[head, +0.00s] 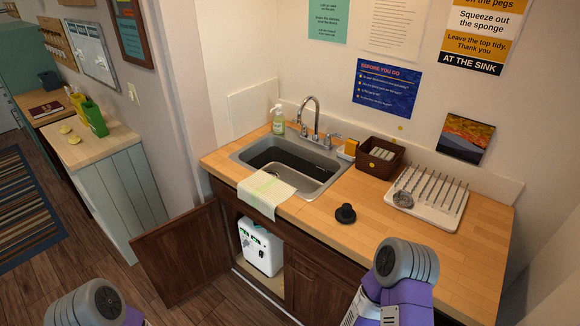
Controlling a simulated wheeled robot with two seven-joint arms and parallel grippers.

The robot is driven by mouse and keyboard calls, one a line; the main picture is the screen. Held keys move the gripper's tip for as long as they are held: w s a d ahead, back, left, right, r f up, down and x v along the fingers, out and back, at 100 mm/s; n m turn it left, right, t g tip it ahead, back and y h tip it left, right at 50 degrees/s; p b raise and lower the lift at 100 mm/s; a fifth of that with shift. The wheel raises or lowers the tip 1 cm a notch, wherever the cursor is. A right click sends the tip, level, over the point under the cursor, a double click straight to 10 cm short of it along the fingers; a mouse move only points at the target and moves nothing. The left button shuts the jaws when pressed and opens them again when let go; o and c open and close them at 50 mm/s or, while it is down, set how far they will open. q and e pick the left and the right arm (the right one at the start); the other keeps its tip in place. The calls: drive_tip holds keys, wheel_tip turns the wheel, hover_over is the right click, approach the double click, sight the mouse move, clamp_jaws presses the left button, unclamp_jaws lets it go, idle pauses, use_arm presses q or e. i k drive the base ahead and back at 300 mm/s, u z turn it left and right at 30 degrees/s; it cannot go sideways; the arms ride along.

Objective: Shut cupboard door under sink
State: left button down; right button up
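The cupboard door (184,254) under the sink is dark brown wood. It stands wide open, swung out to the left of the opening. Inside the open cupboard (271,283) stands a white container (260,247) with green marks. The sink (290,166) is set in the wooden counter above. The cupboard front to the right of the opening (318,286) is closed. A purple and grey part of my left arm shows at the bottom left, and one of my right arm at the bottom right, in front of the counter. Neither gripper's fingers are in view.
A pale towel (266,192) hangs over the counter's front edge above the opening. A black stopper (345,214), a brown basket (379,157) and a dish rack (428,197) are on the counter. A pale green side cabinet (122,198) stands left of the door. Wooden floor (110,277) lies between.

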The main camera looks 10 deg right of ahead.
sight(181, 256)
drive_tip(key=u, duration=1.55)
drive_tip(key=i, duration=4.55)
drive_tip(key=z, duration=4.2)
